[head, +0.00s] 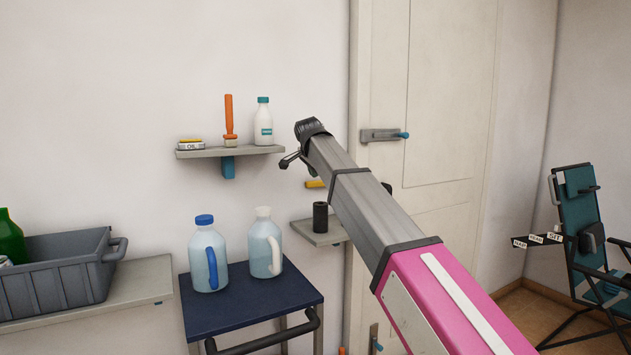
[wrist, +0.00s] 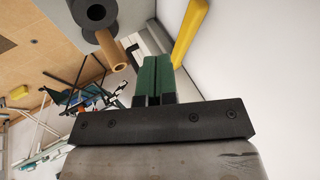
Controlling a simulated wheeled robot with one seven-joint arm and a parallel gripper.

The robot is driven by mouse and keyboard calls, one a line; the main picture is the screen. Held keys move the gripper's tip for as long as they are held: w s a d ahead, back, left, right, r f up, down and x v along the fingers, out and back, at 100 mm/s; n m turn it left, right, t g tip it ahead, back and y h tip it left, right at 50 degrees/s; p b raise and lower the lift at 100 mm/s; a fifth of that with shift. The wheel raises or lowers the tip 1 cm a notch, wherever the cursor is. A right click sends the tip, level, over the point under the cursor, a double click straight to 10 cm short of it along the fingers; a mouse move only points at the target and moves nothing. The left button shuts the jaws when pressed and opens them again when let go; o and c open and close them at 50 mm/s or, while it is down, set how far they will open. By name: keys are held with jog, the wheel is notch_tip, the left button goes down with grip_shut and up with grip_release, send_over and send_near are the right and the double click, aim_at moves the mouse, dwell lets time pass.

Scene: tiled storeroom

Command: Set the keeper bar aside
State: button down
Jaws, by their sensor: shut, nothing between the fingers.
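A yellow bar (wrist: 190,33) lies against the white wall in the wrist view, just beyond my fingertips and to their right. A short yellow piece, likely the same bar, shows below my arm's end in the head view (head: 315,184). It is the likeliest keeper bar, but I cannot be sure. My gripper (wrist: 154,62) has green fingers pressed together, empty and apart from the bar. In the head view my arm hides most of the gripper and part of the wall behind it.
A black cylinder (head: 320,217) stands on a small shelf (head: 318,238) below my arm's end. An upper shelf (head: 230,152) holds a white bottle (head: 263,125) and an orange-handled brush (head: 229,118). Two jugs stand on a blue table (head: 250,307). A door (head: 430,100) is behind my arm.

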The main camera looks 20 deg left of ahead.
jog(key=shift+v, duration=1.55)
